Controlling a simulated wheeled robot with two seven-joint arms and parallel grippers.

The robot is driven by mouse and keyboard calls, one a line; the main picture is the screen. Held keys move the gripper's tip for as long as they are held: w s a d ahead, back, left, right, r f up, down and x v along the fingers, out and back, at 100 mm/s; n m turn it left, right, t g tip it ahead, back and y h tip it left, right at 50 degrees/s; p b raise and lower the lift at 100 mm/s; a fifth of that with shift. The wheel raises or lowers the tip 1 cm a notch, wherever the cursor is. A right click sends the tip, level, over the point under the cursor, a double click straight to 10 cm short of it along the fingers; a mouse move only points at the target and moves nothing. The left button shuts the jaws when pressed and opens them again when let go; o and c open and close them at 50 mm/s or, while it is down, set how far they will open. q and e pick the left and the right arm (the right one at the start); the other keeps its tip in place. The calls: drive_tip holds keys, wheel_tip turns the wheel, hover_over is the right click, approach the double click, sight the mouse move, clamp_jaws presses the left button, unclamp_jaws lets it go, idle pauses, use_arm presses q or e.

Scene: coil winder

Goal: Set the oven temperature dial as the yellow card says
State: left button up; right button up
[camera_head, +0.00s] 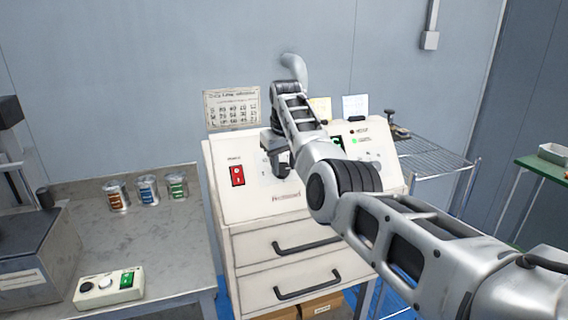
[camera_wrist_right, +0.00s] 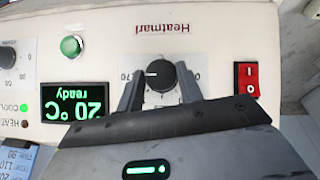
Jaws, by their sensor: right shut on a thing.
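The oven's temperature dial (camera_wrist_right: 160,76) is a black round knob on a white scale plate. Its white pointer mark points left in the upside-down right wrist view. My right gripper (camera_wrist_right: 160,88) has one finger on each side of the knob and is shut on it. In the head view my right gripper (camera_head: 282,165) is at the sloped panel and hides most of the dial. The yellow card (camera_head: 321,108) stands behind the oven, partly covered by my arm; its writing is too small to read. The display (camera_wrist_right: 75,102) reads 20 °C, ready. My left gripper is not in view.
A red switch (camera_head: 237,176) is left of the dial; a green button (camera_wrist_right: 71,46) also sits on the panel. A pale blue card (camera_head: 355,107) and a printed chart (camera_head: 231,108) stand behind. Several cups (camera_head: 148,190) are on the left bench. A wire rack (camera_head: 432,158) is at right.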

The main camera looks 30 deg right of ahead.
drive_tip(key=shift+f, duration=0.1)
drive_tip(key=o, duration=1)
drive_tip(key=b+v, duration=0.2)
drive_tip(key=v, duration=1.4)
drive_tip(key=shift+s, duration=0.1)
